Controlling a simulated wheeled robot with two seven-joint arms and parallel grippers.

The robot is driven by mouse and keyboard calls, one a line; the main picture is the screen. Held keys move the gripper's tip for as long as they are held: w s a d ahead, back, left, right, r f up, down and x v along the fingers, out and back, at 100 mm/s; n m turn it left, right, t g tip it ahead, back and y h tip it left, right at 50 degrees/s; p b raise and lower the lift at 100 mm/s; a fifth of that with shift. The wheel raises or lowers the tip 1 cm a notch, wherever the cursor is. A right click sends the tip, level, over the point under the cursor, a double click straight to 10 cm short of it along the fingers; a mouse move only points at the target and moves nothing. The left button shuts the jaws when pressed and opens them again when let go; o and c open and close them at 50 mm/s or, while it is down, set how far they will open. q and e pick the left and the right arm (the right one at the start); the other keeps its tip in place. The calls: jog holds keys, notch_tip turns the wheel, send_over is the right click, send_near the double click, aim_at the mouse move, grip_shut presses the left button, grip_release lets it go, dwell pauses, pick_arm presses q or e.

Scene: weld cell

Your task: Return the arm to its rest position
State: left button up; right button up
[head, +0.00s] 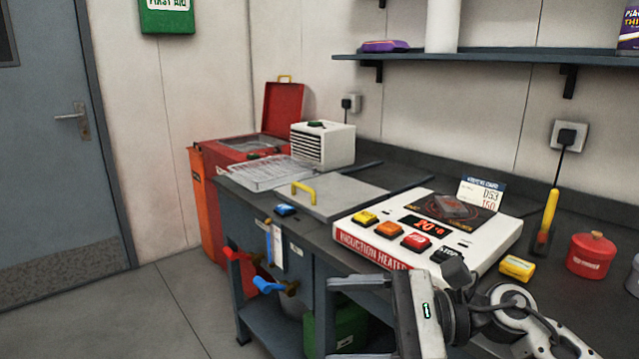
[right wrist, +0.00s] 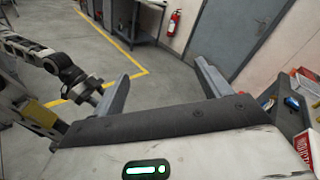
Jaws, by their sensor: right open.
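My right arm (head: 510,300) comes in from the lower right of the head view, in front of the bench's front edge. Its gripper (head: 330,318) points left, with the jaws apart and nothing between them. The lower finger is partly cut off by the bottom of the picture. In the right wrist view the gripper (right wrist: 165,70) also shows open and empty, with floor and a door beyond the fingers. Some arm links show at the left of that view.
The bench (head: 315,232) holds a white induction heater (head: 490,238) just behind my right gripper. A yellow block (head: 517,267) and a red pot (head: 591,255) stand to the right. Blue-handled valve (head: 267,285) juts from the bench front. The floor (head: 170,310) at left is clear.

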jog(key=s+d+f+n+t+h, duration=0.2)
jog(key=d+f+n+t+h, duration=0.4)
jog(key=f+n, duration=0.45)
jog(key=s+d+f+n+t+h, duration=0.25)
jog(key=f+n+t+h, duration=0.45)
jog(key=n, duration=0.6)
jog(key=s+d+f+m+g, duration=0.1)
jog(key=s+f+m+g, duration=0.2)
jog(key=s+f+m, duration=0.5)
jog(key=shift+d+f+g+h, duration=0.3)
jog(key=shift+f+h, duration=0.1)
jog(key=shift+f, duration=0.3)
